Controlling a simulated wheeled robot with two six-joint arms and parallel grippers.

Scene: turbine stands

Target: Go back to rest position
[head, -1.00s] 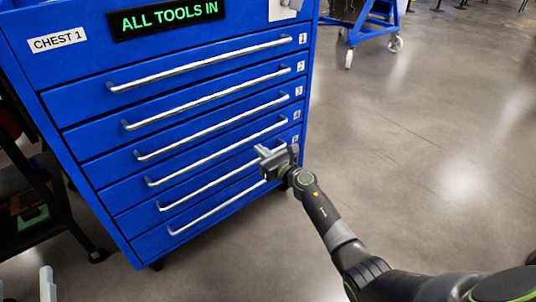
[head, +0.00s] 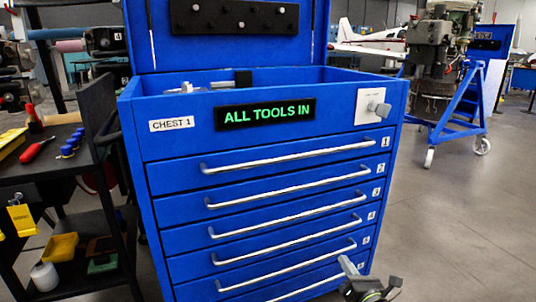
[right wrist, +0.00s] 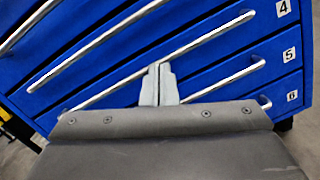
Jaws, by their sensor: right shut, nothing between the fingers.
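My right gripper (head: 366,284) shows at the bottom of the head view, in front of the lower right part of the blue tool chest (head: 140,190). In the right wrist view its two grey fingers (right wrist: 159,85) are together with nothing between them. They point at the chest's lower drawers, near the long handle of drawer 5 (right wrist: 215,90); I cannot tell whether they touch it. All the numbered drawers look shut. My left gripper is not in the head view now.
The chest's lid is up, and its display (head: 265,113) reads ALL TOOLS IN. A dark cart (head: 110,150) with a red screwdriver (head: 37,151) stands close at the left. A blue wheeled stand (head: 452,128) holds an engine at the back right. The floor (head: 455,230) at the right is clear.

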